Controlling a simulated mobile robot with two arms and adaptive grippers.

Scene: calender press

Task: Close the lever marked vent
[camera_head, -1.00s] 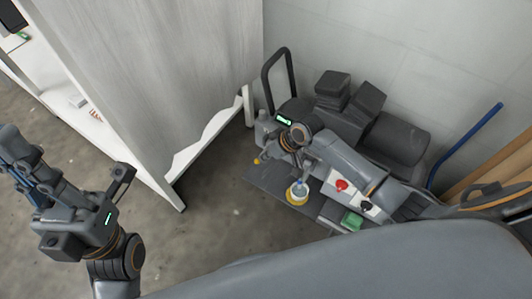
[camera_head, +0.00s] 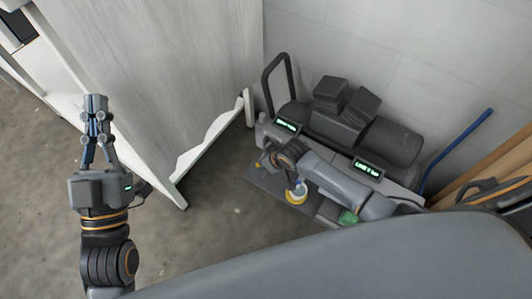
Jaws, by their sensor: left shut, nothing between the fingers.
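My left gripper (camera_head: 96,104) points up at the left, in front of the white cabinet. Its fingers are together and hold nothing, and it is far from the press. The grey calender press (camera_head: 403,187) stands against the wall at the right, with two lit green displays. My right arm reaches across its front, and my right gripper (camera_head: 266,158) is at the arm's end near the press's left side, mostly hidden by its own wrist. Whether it is open is unclear. No label reading vent can be made out, so I cannot tell which part is that lever.
A black looped bar (camera_head: 268,82) rises at the press's left end. A white container with a yellow base (camera_head: 296,196) and a green item (camera_head: 348,218) are by its front. A blue bar (camera_head: 458,150) leans at the right. The white cabinet (camera_head: 160,80) stands left; floor between is clear.

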